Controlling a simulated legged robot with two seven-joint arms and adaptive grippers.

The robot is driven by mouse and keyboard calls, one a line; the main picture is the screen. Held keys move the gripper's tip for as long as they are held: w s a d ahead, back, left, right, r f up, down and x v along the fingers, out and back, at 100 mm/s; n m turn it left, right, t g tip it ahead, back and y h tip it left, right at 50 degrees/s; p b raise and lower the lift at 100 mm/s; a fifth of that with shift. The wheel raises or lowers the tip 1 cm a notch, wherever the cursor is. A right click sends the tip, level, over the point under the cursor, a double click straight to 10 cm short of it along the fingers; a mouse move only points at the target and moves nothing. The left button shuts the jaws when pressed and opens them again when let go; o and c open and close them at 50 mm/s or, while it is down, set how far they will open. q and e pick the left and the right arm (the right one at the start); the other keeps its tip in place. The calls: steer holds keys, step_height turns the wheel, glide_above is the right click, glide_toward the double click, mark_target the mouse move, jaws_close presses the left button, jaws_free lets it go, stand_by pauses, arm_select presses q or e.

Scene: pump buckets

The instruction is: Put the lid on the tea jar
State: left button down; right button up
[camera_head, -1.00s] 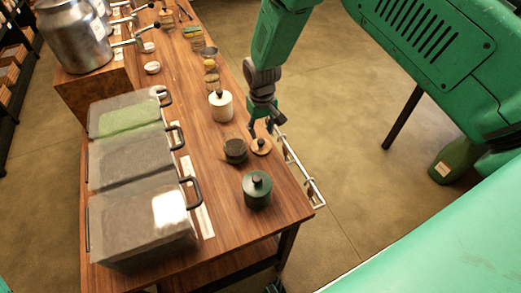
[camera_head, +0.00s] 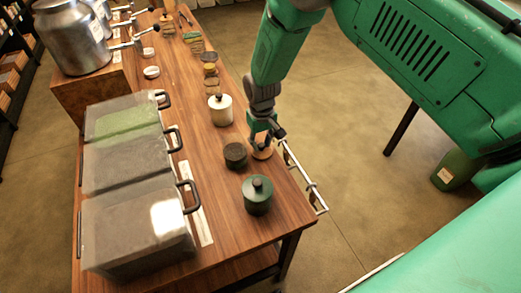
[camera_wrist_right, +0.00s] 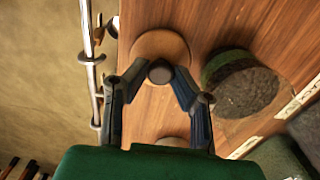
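The open tea jar (camera_head: 236,155) is a short round dark green jar filled with dark tea, standing on the wooden table near its right edge. It also shows in the right wrist view (camera_wrist_right: 243,90). The round wooden lid (camera_head: 265,153) with a dark knob lies on the table just right of the jar; it shows in the wrist view too (camera_wrist_right: 158,42). My right gripper (camera_head: 263,135) points down over the lid. In the wrist view its open fingers (camera_wrist_right: 158,76) stand on either side of the knob, with small gaps. My left gripper is not in view.
A closed green jar (camera_head: 257,197) stands nearer the front, and a white lidded jar (camera_head: 220,110) stands behind. A metal rail (camera_head: 300,178) runs along the table's right edge. Clear bins (camera_head: 135,230) with black handles fill the left side.

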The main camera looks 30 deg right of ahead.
steer(key=shift+r, duration=0.1)
